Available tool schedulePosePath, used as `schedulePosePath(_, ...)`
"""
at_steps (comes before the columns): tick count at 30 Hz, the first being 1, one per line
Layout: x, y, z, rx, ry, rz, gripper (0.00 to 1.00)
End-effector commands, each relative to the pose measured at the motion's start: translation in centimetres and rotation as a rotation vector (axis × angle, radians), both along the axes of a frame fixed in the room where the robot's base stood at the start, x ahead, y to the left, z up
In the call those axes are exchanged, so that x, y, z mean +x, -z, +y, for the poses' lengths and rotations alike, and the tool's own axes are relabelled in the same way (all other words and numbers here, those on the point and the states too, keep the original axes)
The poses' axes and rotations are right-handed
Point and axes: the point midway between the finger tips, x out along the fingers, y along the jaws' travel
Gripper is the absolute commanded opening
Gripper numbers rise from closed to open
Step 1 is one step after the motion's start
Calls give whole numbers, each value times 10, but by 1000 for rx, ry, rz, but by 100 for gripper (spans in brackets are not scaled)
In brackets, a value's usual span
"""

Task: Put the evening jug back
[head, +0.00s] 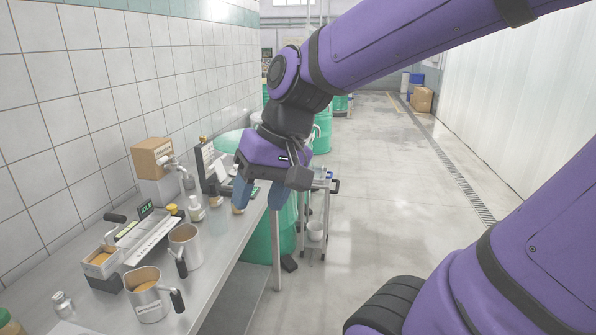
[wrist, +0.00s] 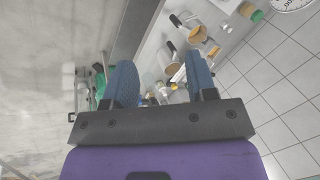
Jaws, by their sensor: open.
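Two steel jugs with dark handles stand upright on the steel bench in the head view. The nearer jug (head: 148,305) holds something orange-tan and bears a small label too small to read. The farther jug (head: 186,256) stands just behind it. I cannot tell which one is the evening jug. My gripper (head: 259,196) is open and empty, with its blue fingers pointing down by the far part of the bench's right edge, well beyond both jugs. The open fingers also show in the wrist view (wrist: 162,80), where jugs appear small and partly hidden beyond them.
A cardboard box with a tap (head: 152,158), small bottles (head: 196,209) and a display reading IDLE (head: 146,209) crowd the wall side of the bench (head: 232,238). A green drum (head: 262,245) and a trolley (head: 318,215) stand beyond. The floor aisle at right is clear.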

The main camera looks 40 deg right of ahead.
Motion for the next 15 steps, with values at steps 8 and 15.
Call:
schedulePosePath(8,-34,-31,-31,-293,-126,-239,52)
schedulePosePath(15,-42,-40,-40,-377,-155,-299,52)
